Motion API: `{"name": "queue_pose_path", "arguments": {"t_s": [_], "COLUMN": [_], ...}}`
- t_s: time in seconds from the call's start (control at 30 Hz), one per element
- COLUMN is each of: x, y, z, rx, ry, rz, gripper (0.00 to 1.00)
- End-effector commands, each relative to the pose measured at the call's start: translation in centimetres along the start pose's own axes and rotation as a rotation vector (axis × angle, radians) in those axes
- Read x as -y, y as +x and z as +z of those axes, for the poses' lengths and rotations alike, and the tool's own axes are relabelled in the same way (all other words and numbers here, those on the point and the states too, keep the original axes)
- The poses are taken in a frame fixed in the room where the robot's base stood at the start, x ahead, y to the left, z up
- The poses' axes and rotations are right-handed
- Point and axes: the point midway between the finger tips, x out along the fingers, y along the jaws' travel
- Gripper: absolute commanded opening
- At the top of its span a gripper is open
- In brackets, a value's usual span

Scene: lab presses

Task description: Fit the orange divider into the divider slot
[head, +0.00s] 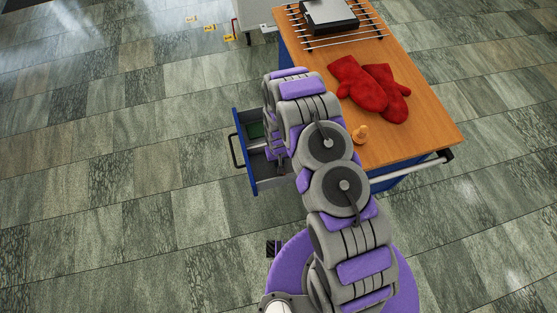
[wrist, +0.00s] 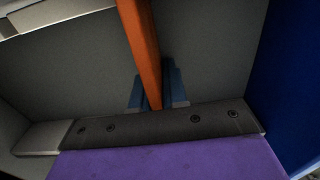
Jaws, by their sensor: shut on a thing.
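The orange divider (wrist: 140,45) shows in the wrist view as a long strip running from the top edge down to my gripper (wrist: 158,92). My gripper is shut on it, with a blue-grey finger on each side. Grey surfaces lie behind and on both sides of the divider. In the head view my arm reaches down over the open blue drawer (head: 243,150) of the workbench, and the arm hides my gripper and the divider there. I cannot make out the divider slot in either view, nor whether the divider touches it.
A blue panel (wrist: 292,80) stands close on the right in the wrist view. A green item (head: 256,130) lies in the drawer. The wooden bench top (head: 420,130) holds red mitts (head: 360,85), a small orange-yellow knob-like object (head: 360,134) and a wire rack (head: 312,40).

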Motion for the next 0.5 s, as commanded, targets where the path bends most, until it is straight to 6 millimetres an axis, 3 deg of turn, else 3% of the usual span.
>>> {"name": "queue_pose_path", "arguments": {"t_s": [0.5], "x": [0.0], "y": [-0.88], "z": [-0.11], "rx": [-0.002], "ry": [0.0], "rz": [0.0], "gripper": [0.0]}}
